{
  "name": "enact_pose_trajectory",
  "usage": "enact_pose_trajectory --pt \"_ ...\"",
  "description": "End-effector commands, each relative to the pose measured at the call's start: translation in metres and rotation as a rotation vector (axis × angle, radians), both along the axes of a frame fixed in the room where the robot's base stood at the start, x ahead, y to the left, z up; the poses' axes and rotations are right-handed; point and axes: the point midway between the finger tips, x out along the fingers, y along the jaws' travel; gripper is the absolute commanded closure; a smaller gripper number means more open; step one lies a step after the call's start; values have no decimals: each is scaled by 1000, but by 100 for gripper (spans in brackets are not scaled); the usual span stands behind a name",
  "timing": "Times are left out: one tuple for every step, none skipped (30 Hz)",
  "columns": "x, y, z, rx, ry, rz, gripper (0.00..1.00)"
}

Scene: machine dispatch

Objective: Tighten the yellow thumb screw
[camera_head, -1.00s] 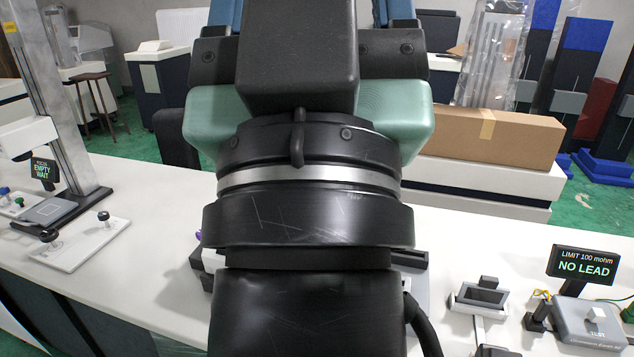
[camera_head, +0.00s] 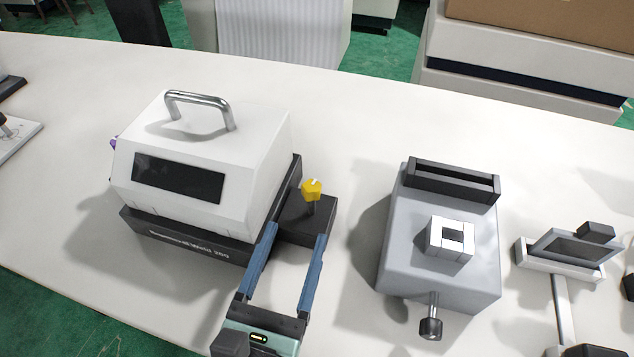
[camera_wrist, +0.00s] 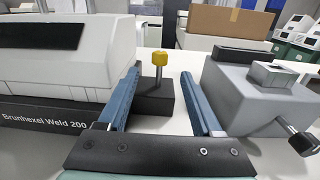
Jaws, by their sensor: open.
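The yellow thumb screw (camera_head: 312,188) stands upright on a thin stem on a black block (camera_head: 318,222) beside the white machine. My gripper (camera_head: 294,232) is open, with its two blue fingers pointing toward the screw from the near side. The fingertips are short of the screw and nothing is between them. In the wrist view the yellow screw head (camera_wrist: 160,58) shows between and beyond the fingertips (camera_wrist: 160,72), a little above them, and the black block (camera_wrist: 155,98) lies between the fingers lower down.
The white machine (camera_head: 260,140) with a metal handle stands close to the left of the screw. A grey fixture (camera_head: 400,260) with a black-knobbed screw (camera_head: 431,327) stands to the right. A small display stand (camera_head: 545,262) is further right. The bench behind the screw is clear.

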Motion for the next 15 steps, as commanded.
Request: enact_pose_trajectory --pt "0 0 -4 -21 9 0 34" --pt "1 0 -4 -30 13 0 34" --pt "4 -1 -3 -34 14 0 34" --pt "6 -1 -3 -35 13 0 34" --pt "10 -2 -2 -34 12 0 34" --pt "15 -4 -1 -34 11 0 34" --pt "20 -5 -1 -32 10 -1 34" --pt "25 -7 0 -32 9 -2 34" --pt "31 -9 0 -33 9 -2 34" --pt "37 -11 -1 -31 9 -2 34" --pt "42 -12 0 -32 9 -2 34" --pt "49 -15 0 -31 9 -3 34" --pt "54 -16 0 -31 9 -3 34" --pt "60 -17 -1 -32 9 -2 34" --pt "67 -19 -1 -30 9 -1 34"
